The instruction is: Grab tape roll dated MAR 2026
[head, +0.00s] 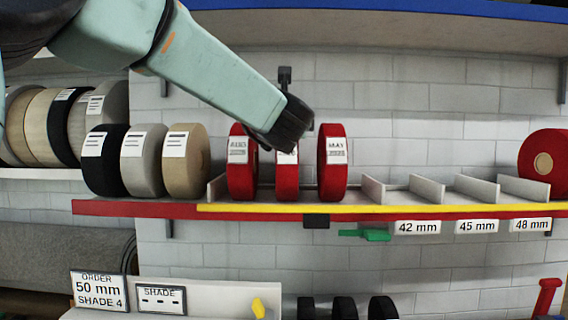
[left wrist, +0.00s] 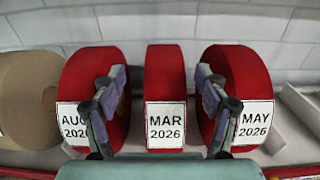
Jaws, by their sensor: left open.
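Three red tape rolls stand upright in a row on the shelf. The middle roll, labelled MAR 2026 (left wrist: 165,80), also shows in the head view (head: 287,180), its label partly covered by my gripper. The AUG 2026 roll (left wrist: 83,76) is to its left and the MAY 2026 roll (left wrist: 246,76) to its right. My left gripper (left wrist: 160,103) is open and empty, one finger on each side of the MAR roll in the wrist view, overlapping the neighbouring rolls. In the head view the left gripper (head: 287,143) is in front of the MAR roll's top. My right gripper is not in view.
Black, grey and tan rolls (head: 143,175) stand left of the red ones. Empty divided slots (head: 425,187) lie to the right, then another red roll (head: 543,165). A green object (head: 375,235) is below the yellow shelf edge (head: 390,209). An order card reads 50 mm, SHADE 4 (head: 98,291).

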